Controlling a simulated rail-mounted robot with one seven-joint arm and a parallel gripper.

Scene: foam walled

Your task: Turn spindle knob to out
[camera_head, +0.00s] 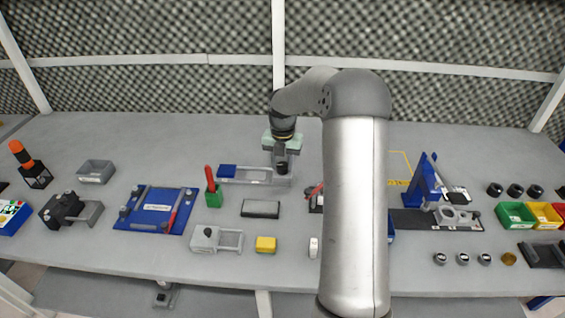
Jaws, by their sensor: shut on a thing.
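My gripper (281,160) hangs from the pale green and dark wrist near the middle of the table. It points down over the right end of a grey slide fixture (228,181) with a blue block (227,171) at its left. A dark round knob (283,169) shows at the fingertips, and the gripper appears shut on it. The fingers hide part of the knob, and any markings or its turned position are too small to read. A second small black knob (256,190) stands at the front of the fixture, apart from the gripper.
A green holder with a red handle (212,190) stands close left. A dark grey block (261,209) and a yellow block (265,244) lie in front. A blue fixture (156,209) is farther left. My arm hides table to the right. The table behind the fixture is clear.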

